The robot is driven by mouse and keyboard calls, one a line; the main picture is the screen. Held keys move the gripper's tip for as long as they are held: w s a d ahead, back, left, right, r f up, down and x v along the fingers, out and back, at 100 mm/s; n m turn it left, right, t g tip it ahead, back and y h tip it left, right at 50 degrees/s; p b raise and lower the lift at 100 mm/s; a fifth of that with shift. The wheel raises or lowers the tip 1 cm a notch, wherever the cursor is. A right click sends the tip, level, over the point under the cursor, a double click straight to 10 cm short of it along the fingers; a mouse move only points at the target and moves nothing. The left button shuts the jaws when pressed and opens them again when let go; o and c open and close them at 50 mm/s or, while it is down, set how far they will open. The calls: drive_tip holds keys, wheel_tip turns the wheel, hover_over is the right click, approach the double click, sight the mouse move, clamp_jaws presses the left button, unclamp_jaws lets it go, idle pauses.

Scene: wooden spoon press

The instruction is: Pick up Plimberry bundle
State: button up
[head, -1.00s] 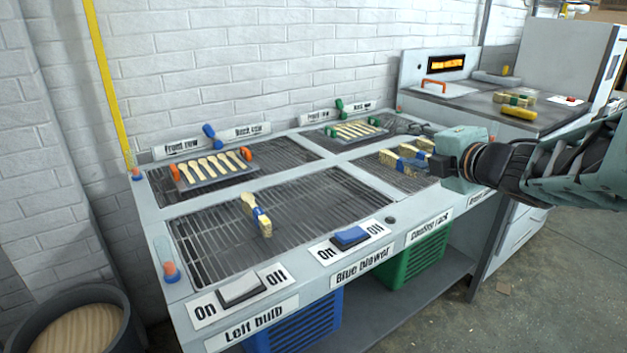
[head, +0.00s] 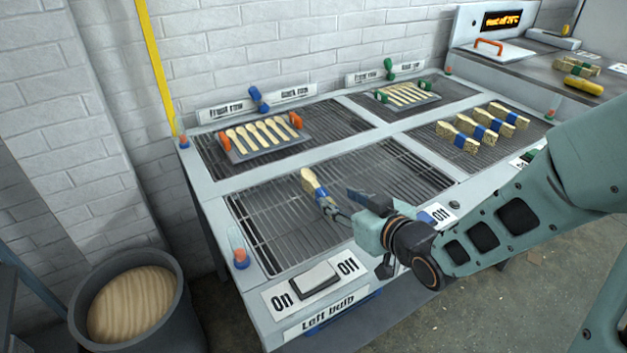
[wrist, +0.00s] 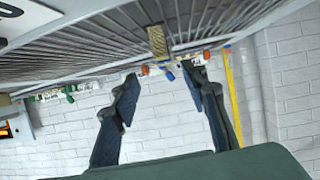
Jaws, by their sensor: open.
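A single bundle of pale wooden spoons with a blue band (head: 312,186) lies on the front-left grate (head: 270,225). Several similar blue-banded bundles (head: 483,132) lie in a row on the front-right grate. No name is readable on any bundle, so I cannot tell by label which is Plimberry. My gripper (head: 347,203) is open beside the single bundle, on its right and front side, and partly hides its near end. In the wrist view, a bundle (wrist: 157,40) shows end-on beyond and between my open fingers (wrist: 166,88), apart from them.
A tray of spoons with orange handles (head: 262,138) sits on the back-left grate. A tray with green handles (head: 408,95) sits on the back-right grate. A white switch (head: 315,280) is on the front edge. A round bin (head: 130,300) stands at lower left.

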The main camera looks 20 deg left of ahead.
sight(322, 190)
drive_tip(key=shift+s+a+f, duration=0.2)
drive_tip(key=shift+a, duration=0.1)
drive_tip(key=shift+w+a+f, duration=0.1)
drive_tip(key=shift+a+f, duration=0.05)
drive_tip(key=shift+a, duration=0.1)
drive_tip(key=b+x, duration=0.1)
drive_tip(key=x, duration=0.3)
drive_tip(key=shift+w+a+f, duration=0.1)
drive_tip(key=shift+a+f, duration=0.05)
drive_tip(key=shift+r+b+x, duration=0.15)
drive_tip(key=shift+b+x, duration=0.05)
drive_tip(key=shift+x, duration=1.25)
drive_tip(key=shift+r+b+x, duration=0.2)
drive_tip(key=shift+x, duration=1.25)
drive_tip(key=shift+w, duration=0.15)
drive_tip(key=shift+c, duration=0.7)
clamp_jaws()
